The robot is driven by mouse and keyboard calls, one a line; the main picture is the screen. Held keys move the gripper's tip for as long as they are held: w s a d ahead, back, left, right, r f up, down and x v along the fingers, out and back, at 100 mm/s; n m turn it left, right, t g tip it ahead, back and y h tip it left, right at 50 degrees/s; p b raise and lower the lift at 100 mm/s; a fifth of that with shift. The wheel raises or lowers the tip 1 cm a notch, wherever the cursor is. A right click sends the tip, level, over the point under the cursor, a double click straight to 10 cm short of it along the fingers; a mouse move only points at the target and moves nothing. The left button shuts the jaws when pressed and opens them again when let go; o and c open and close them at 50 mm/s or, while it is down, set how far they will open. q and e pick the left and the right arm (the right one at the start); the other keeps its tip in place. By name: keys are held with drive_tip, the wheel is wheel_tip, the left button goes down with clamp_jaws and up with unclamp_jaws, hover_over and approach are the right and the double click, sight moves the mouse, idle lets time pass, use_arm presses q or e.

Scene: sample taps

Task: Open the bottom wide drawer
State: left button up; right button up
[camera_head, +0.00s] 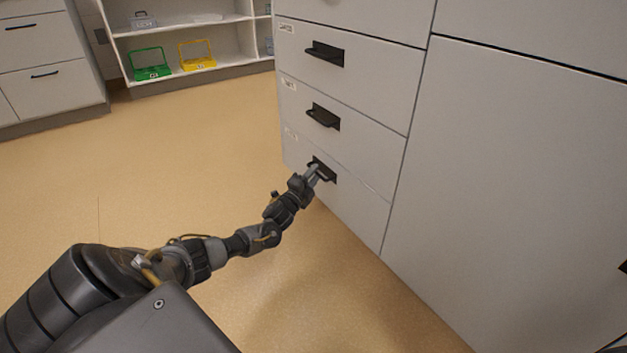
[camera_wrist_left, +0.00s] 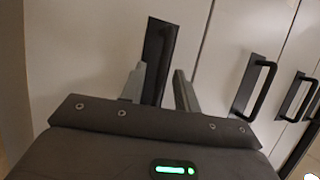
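The bottom wide drawer (camera_head: 357,208) is the lowest of the stacked drawers in the grey cabinet, and its front looks flush with the others. Its black handle (camera_head: 322,165) is partly covered by my left gripper (camera_head: 316,175) in the head view. In the left wrist view, the two fingers of my left gripper (camera_wrist_left: 159,82) stand apart, one on each side of the black handle (camera_wrist_left: 163,50). A gap shows between them; contact with the handle cannot be made out. My right gripper is in neither view.
A middle drawer (camera_head: 375,152) and an upper drawer (camera_head: 380,82), each with a black handle, lie above. A wide plain cabinet front (camera_head: 510,170) stands to the right. Open shelves (camera_head: 222,67) with green and yellow carriers are at the back. The tan floor (camera_head: 150,180) is clear.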

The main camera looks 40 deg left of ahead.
use_arm(q)
drive_tip(key=shift+c, duration=0.2)
clamp_jaws()
